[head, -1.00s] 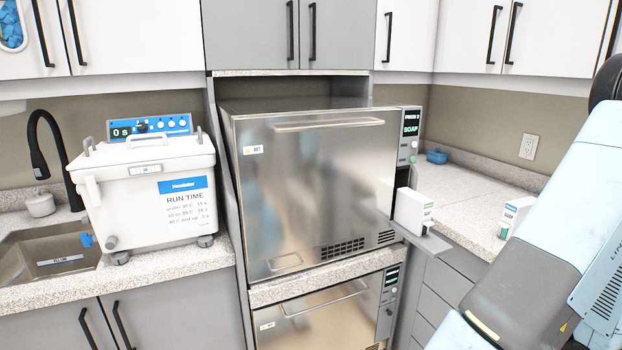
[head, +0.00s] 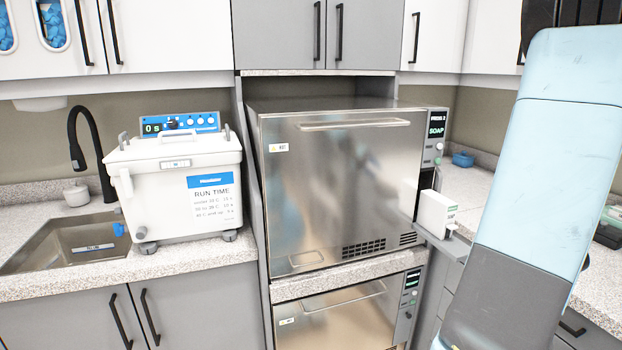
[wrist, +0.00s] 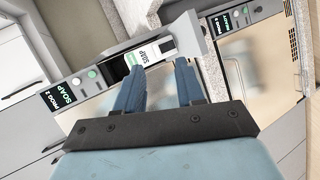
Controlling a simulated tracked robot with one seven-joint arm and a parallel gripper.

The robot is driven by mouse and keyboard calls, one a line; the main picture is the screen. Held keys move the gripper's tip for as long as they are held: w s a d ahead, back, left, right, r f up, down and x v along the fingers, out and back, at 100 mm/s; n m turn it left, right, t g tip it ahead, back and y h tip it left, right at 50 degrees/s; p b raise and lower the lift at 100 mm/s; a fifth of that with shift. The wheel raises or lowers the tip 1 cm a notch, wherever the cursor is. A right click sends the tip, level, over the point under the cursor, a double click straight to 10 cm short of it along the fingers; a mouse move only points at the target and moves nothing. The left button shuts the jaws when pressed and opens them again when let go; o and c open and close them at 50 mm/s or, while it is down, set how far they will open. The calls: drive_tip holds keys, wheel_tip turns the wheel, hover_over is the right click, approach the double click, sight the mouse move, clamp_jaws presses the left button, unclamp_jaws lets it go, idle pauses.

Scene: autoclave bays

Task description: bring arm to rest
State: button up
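My gripper (wrist: 159,68) shows in the wrist view with its two blue fingers apart and nothing held between them. Beyond the fingertips, a white soap box (wrist: 150,52) is in view, apart from the fingers as far as I can tell. The soap box (head: 436,212) stands upright on a small grey shelf (head: 446,243) beside the upper autoclave (head: 340,190).
The upper autoclave's panel (head: 436,130) reads SOAP. A lower autoclave (head: 340,318) sits beneath it, door shut. A white bath (head: 175,190) reading 0 s stands left, beside a sink (head: 70,243). The right counter (head: 470,190) holds a small blue dish (head: 463,159).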

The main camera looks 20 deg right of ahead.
drive_tip(key=w+a+r+m+g, duration=0.1)
drive_tip(key=w+a+r+m, duration=0.15)
drive_tip(key=a+r, duration=0.2)
drive_tip(key=w+a+r+m+g+h, duration=0.1)
drive_tip(key=a+r+m, duration=0.2)
drive_tip(key=a, duration=0.3)
drive_tip(key=w+a+r+m+g, duration=0.1)
drive_tip(key=a+r+m, duration=0.1)
drive_tip(key=a+r, duration=0.25)
drive_tip(key=s+a+r+m+g+y, duration=0.2)
drive_tip(key=s+a, duration=0.4)
drive_tip(key=a, duration=0.6)
drive_tip(key=s+a+r+m+g+y, duration=0.1)
drive_tip(key=s+a+m+y, duration=0.2)
drive_tip(key=s+a, duration=0.4)
drive_tip(key=a, duration=0.5)
drive_tip(key=shift+s+r+m+g, duration=0.25)
drive_tip(key=shift+r+m+g, duration=0.1)
drive_tip(key=shift+r+g, duration=0.05)
